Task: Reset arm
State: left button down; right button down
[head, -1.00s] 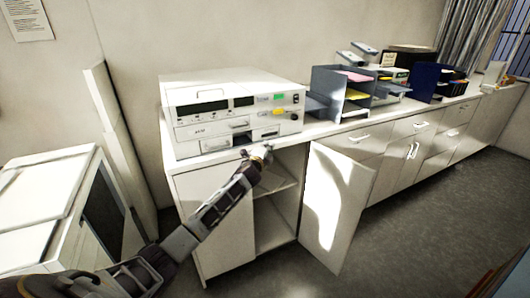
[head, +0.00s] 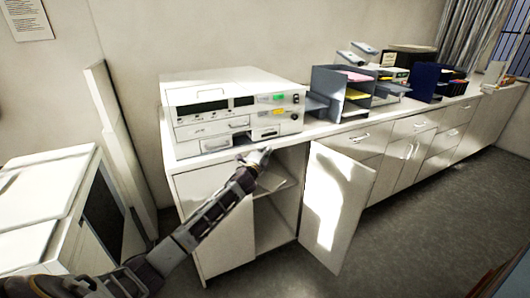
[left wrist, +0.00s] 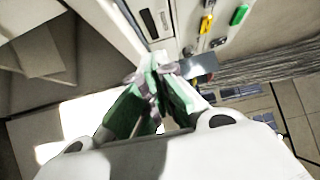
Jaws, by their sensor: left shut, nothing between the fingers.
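My left arm reaches up from the bottom left of the head view. Its gripper (head: 262,156) is just in front of the cabinet (head: 215,210), near the top of its open compartment and below the white machine (head: 235,108) on the counter. In the left wrist view the green-padded fingers (left wrist: 160,88) are together with nothing between them. The machine's front with its green and yellow buttons shows above them. Whether the gripper touches the cabinet or machine, I cannot tell. My right gripper is not in view.
The cabinet door (head: 335,205) stands open to the right of the gripper. A grey paper tray organizer (head: 345,92) and a blue one (head: 427,82) stand farther along the counter (head: 390,120). A white boxy unit (head: 45,205) is at the left.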

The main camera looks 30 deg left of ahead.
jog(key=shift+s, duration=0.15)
